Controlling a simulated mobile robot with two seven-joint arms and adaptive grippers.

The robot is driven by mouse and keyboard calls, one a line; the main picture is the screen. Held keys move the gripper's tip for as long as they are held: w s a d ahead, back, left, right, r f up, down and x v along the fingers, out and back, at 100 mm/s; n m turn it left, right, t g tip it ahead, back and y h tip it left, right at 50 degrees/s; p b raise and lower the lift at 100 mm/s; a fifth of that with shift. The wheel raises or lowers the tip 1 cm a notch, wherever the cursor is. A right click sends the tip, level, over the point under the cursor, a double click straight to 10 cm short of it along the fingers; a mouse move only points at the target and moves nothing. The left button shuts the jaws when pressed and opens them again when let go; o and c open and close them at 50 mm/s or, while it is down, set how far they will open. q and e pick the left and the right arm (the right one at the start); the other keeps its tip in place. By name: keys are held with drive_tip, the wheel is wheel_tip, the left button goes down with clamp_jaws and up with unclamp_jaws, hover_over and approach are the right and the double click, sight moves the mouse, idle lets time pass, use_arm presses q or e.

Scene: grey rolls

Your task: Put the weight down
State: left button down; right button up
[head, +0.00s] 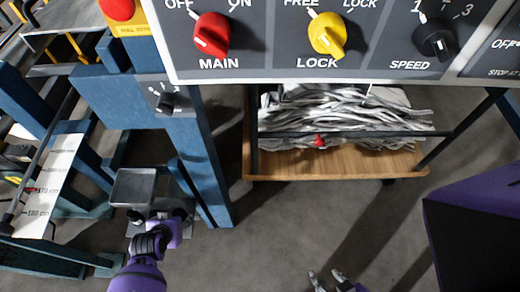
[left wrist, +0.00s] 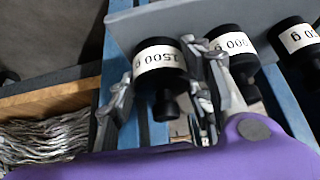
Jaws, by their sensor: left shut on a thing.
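Whether the weight touches a surface beneath cannot be told. In the head view my left gripper (head: 160,218) is low at the left, just in front of a grey metal plate (head: 134,186), and the weight is not clearly seen there. My right gripper (head: 330,281) shows at the bottom edge with its fingertips apart and nothing seen between them.
A control panel (head: 320,65) with knobs spans the top. A wooden shelf (head: 340,163) bears grey sheets. A blue post (head: 205,165) stands near my left gripper.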

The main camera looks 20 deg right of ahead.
use_arm(q)
drive_tip(key=shift+w+r, duration=0.1)
drive_tip(key=shift+w, duration=0.15)
drive_tip(key=c, duration=1.3)
unclamp_jaws()
drive_tip(key=shift+s+f, duration=0.2)
drive_tip(key=o, duration=0.4)
